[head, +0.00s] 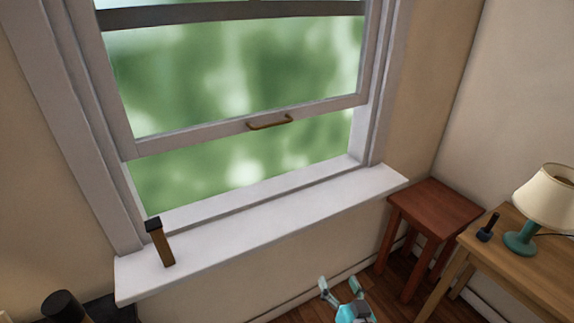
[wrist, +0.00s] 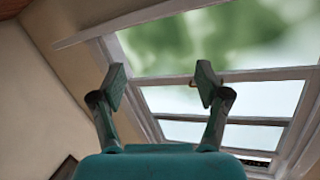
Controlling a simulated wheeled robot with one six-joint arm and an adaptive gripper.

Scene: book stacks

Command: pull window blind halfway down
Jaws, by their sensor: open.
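A white-framed window sash (head: 195,139) is partly raised, with an open gap between its lower rail and the sill. A brass-coloured handle (head: 270,122) sits on the lower rail. No blind can be made out in either view. My gripper (head: 340,286) is low in front of the wall, below the sill and right of the handle in the head view. Its fingers are spread and empty. In the wrist view my gripper (wrist: 161,84) points towards the window, and the handle (wrist: 193,84) shows small beside the right finger, which partly hides it.
A dark and tan upright block (head: 160,245) stands on the left of the white sill (head: 260,215). A red-brown stool (head: 435,205) stands right of the window.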

